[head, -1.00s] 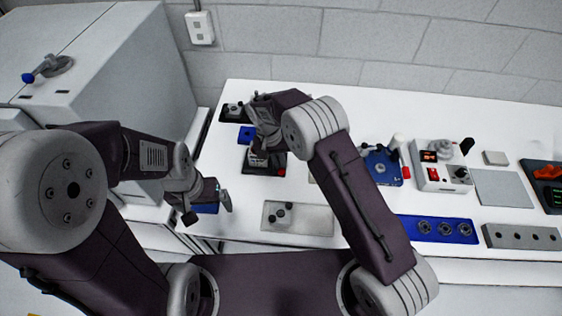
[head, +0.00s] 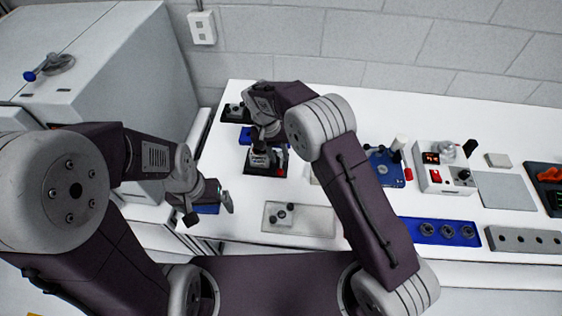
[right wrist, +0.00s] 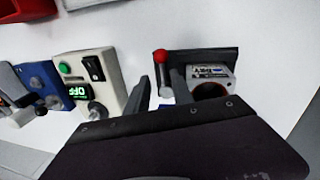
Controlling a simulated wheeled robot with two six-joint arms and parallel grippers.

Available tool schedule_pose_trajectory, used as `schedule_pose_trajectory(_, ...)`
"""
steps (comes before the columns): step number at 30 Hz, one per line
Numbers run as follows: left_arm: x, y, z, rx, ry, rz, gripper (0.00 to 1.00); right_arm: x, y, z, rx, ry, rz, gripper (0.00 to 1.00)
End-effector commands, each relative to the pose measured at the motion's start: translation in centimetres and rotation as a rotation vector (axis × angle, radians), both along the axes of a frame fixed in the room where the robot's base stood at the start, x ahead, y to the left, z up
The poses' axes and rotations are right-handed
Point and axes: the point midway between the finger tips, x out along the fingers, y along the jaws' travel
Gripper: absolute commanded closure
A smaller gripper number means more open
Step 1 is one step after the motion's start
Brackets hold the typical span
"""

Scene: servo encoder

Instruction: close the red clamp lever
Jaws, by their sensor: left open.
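The red clamp lever (head: 280,173) shows as a small red end at the right front of a black fixture (head: 249,167) on the white bench. My left gripper (head: 211,205) is open and empty at the bench's left front edge.
A grey plate with knobs (head: 315,221) lies in front of the fixture. A blue unit (head: 390,178) and a white box with a red display (head: 425,184) stand to the right. A small black device (head: 232,114) stands behind. A large grey cabinet (head: 130,75) is at left.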

Motion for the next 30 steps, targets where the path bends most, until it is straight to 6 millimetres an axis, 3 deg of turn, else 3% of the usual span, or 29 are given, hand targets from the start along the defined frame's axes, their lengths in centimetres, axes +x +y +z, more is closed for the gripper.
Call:
schedule_pose_trajectory(3,0.0,0.0,-0.4,0.000,0.000,0.000,0.04,0.1,0.5,2.5,0.002,-0.003,0.001,0.72)
schedule_pose_trajectory(9,0.0,0.0,-0.5,0.000,0.000,0.000,0.04,0.0,1.0,4.9,0.001,-0.001,0.000,0.72)
schedule_pose_trajectory(24,0.0,0.0,-0.5,0.000,0.000,0.000,0.04,0.0,1.0,5.1,0.000,0.000,-0.001,0.72)
schedule_pose_trajectory(27,0.0,0.0,-0.5,0.000,0.000,0.000,0.04,0.7,-0.1,5.7,0.006,-0.012,-0.027,0.72)
schedule_pose_trajectory(30,0.0,0.0,-0.5,0.000,0.000,0.000,0.04,2.1,-2.3,8.8,0.032,-0.066,-0.084,0.72)
